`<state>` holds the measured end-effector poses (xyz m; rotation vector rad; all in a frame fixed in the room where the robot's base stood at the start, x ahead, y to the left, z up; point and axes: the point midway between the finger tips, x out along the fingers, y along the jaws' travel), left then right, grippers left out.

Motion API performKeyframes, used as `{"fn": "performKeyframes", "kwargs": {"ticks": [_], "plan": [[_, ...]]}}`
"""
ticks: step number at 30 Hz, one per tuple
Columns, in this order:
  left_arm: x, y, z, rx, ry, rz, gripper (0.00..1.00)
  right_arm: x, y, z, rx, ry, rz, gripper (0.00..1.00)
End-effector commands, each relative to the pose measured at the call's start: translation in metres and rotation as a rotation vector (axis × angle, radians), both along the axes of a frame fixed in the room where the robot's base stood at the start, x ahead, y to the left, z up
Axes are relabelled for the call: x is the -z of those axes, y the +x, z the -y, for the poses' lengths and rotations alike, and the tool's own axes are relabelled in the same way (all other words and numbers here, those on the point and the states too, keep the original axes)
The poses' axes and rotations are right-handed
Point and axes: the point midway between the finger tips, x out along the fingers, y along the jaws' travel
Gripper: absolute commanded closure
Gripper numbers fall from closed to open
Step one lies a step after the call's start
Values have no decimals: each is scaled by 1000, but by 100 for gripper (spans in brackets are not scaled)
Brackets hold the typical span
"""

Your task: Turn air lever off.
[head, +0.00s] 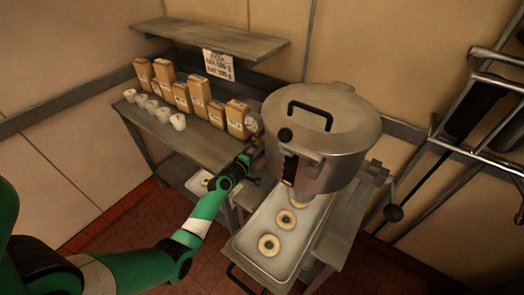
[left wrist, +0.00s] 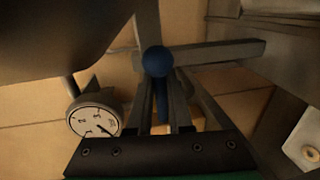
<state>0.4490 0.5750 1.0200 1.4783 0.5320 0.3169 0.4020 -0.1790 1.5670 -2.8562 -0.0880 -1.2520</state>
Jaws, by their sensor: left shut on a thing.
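My left gripper (head: 253,169) reaches in from the left to the left side of the big metal pot of the glazing machine (head: 325,135). In the left wrist view its two fingers (left wrist: 163,103) are closed around a blue lever (left wrist: 156,62) with a round knob; I take this for the air lever. The lever's lower part is partly hidden between the fingers. In the head view the lever is hidden. My right gripper is not in view.
A round dial gauge (left wrist: 93,117) sits left of the fingers. A tray with doughnuts (head: 245,243) lies below the pot. Paper bags (head: 199,94) and white cups (head: 163,114) stand on the shelf at left. Metal racks (head: 480,90) fill the right side.

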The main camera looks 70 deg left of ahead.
Motion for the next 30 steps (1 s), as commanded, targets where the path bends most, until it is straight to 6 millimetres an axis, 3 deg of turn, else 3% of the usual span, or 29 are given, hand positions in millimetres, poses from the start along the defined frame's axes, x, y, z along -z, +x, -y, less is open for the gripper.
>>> {"fn": "performKeyframes", "kwargs": {"ticks": [2, 3, 8, 20, 30], "plan": [[-2, 0, 0, 0, 1, 4, 100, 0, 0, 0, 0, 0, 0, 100], [-2, 0, 0, 0, 1, 4, 80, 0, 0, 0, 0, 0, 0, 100], [-2, 0, 0, 0, 2, 3, 52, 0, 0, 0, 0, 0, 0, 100], [-3, -8, 5, -1, 0, 0, 52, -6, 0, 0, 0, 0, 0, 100], [-15, -72, 43, -3, 1, 2, 52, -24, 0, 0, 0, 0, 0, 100]]}}
